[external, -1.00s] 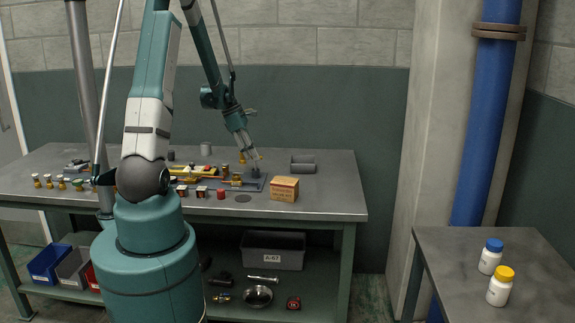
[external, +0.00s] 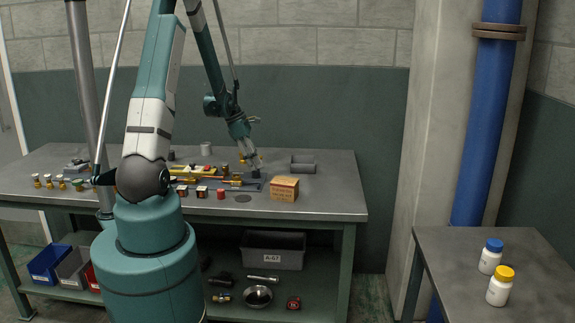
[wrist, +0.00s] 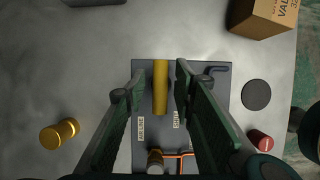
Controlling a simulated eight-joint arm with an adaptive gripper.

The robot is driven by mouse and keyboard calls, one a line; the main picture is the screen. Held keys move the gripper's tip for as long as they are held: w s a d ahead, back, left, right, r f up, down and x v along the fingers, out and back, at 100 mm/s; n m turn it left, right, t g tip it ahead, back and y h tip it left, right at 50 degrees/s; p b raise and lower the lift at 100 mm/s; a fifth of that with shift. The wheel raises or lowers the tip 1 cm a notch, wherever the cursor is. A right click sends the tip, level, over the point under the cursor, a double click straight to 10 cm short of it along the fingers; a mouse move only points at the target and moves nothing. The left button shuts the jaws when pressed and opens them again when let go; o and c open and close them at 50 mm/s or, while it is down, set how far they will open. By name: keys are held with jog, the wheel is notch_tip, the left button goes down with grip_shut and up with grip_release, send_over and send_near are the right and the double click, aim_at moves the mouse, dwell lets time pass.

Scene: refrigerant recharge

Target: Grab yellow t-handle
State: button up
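The yellow bar that I take for the T-handle (wrist: 160,88) shows in the wrist view, standing over a dark grey plate (wrist: 146,153) with small labels. My gripper (wrist: 157,78) has its two green fingers on either side of the bar, with visible gaps between each finger and the bar. It is open and holds nothing. In the external view, my gripper (external: 252,161) points down over the back part of the workbench, above the plate. The handle is too small there to separate clearly from the gripper.
A cardboard box (external: 284,188) stands right of the plate, with a grey bin (external: 302,163) behind it. In the wrist view, a brass cylinder (wrist: 59,132) lies left, and a dark disc (wrist: 256,94) and red cylinder (wrist: 259,141) lie right. The bench's right end is clear.

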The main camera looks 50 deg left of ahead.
grip_shut()
jog(key=shift+r, duration=0.15)
jog(key=shift+r, duration=4.9)
